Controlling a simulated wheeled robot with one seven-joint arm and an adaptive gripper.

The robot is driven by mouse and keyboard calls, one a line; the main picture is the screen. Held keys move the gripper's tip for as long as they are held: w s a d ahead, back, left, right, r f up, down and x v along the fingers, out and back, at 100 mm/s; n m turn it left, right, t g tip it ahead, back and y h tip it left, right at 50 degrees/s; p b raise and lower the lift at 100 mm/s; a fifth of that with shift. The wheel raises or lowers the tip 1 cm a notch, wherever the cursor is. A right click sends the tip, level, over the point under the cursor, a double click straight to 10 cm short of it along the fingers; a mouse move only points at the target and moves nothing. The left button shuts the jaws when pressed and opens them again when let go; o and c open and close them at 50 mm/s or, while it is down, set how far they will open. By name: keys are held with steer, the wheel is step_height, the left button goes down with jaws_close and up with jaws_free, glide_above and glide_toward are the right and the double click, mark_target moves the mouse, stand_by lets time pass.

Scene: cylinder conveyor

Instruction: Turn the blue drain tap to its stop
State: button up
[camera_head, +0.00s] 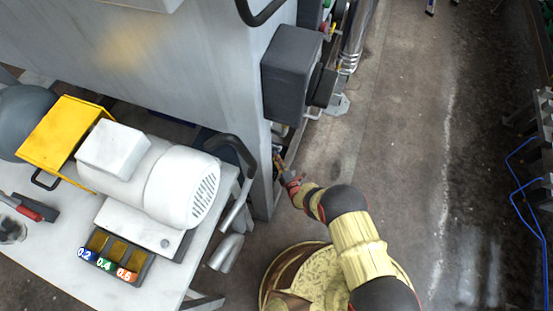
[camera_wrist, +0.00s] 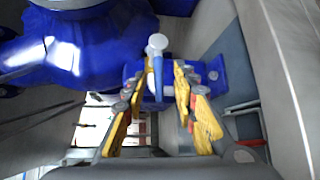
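The blue drain tap (camera_wrist: 157,78) shows in the wrist view as a narrow blue lever below a pale grey round cap (camera_wrist: 156,43). A darker blue body lies behind it. My gripper (camera_wrist: 160,72) has its two yellow fingers on either side of the lever, with the tips near it. Gaps show between the lever and the fingers, so the gripper looks open around it; I cannot tell if one finger touches. In the head view my gripper (camera_head: 281,165) reaches low beside the grey cabinet edge, and the tap cannot be made out there.
A large glossy blue housing (camera_wrist: 75,50) fills the upper left of the wrist view. In the head view, the tall grey cabinet (camera_head: 215,70) and a dark box (camera_head: 291,75) stand close to my arm. A white table with a motor (camera_head: 150,175) is left.

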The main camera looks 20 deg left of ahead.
steer(key=shift+w+a, duration=0.2)
steer(key=shift+c, duration=0.7)
jaws_close()
